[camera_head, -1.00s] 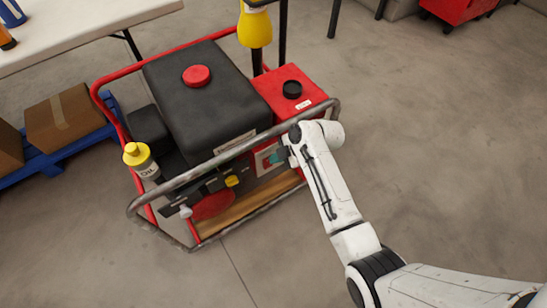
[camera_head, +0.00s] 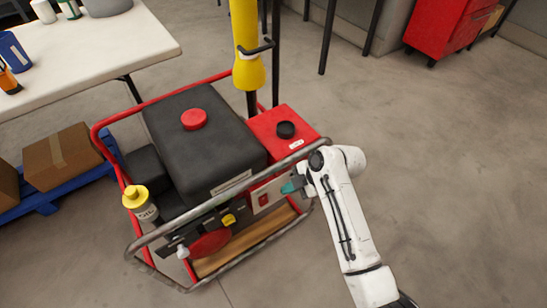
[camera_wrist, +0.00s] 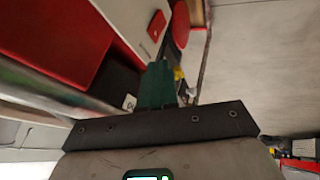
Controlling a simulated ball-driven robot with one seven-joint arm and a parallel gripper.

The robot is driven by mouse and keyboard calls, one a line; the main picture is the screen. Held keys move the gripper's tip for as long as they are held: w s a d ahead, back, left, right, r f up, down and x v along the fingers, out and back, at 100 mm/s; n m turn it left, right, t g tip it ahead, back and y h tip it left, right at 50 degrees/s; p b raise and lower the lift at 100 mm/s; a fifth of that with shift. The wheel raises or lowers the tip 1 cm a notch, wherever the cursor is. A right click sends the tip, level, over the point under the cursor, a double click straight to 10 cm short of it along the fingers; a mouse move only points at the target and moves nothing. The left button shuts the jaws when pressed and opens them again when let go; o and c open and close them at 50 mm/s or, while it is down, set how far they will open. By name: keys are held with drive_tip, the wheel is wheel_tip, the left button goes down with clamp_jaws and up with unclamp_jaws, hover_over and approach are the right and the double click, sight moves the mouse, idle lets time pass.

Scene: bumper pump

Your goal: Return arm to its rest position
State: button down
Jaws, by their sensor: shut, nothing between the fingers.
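My arm (camera_head: 340,205) reaches up from the bottom right to the right front of the red-framed pump machine (camera_head: 205,145). My gripper (camera_head: 290,187) has teal fingers, shut with nothing between them. It is beside the right edge of the light front panel with a red switch (camera_head: 263,199). In the wrist view the dark green fingers (camera_wrist: 157,85) are together, and the red switch (camera_wrist: 157,25) shows beyond them. I cannot tell whether the gripper touches the panel or the frame bar.
The machine's metal frame bar (camera_head: 215,160) runs close to my gripper. A white table (camera_head: 110,50), boxes on a blue pallet (camera_head: 45,198) and a yellow-topped bottle (camera_head: 140,203) are left. A red cabinet (camera_head: 445,28) is at the back right. The floor right of my arm is clear.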

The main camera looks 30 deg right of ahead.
drive_tip(key=s+r+m+g+h, duration=0.1)
drive_tip(key=s+m+g+h, duration=0.15)
drive_tip(key=s+m, duration=0.8)
drive_tip(key=s+r+m+g+h, duration=0.25)
drive_tip(key=s+m, duration=0.35)
drive_tip(key=s, duration=1)
wheel_tip(320, 180, up, 16)
drive_tip(key=p, duration=1.6)
drive_tip(key=shift+a+m+t+p, duration=0.2)
drive_tip(key=shift+m+t+p, duration=0.15)
drive_tip(key=shift+t+p, duration=0.05)
drive_tip(key=shift+w, duration=0.1)
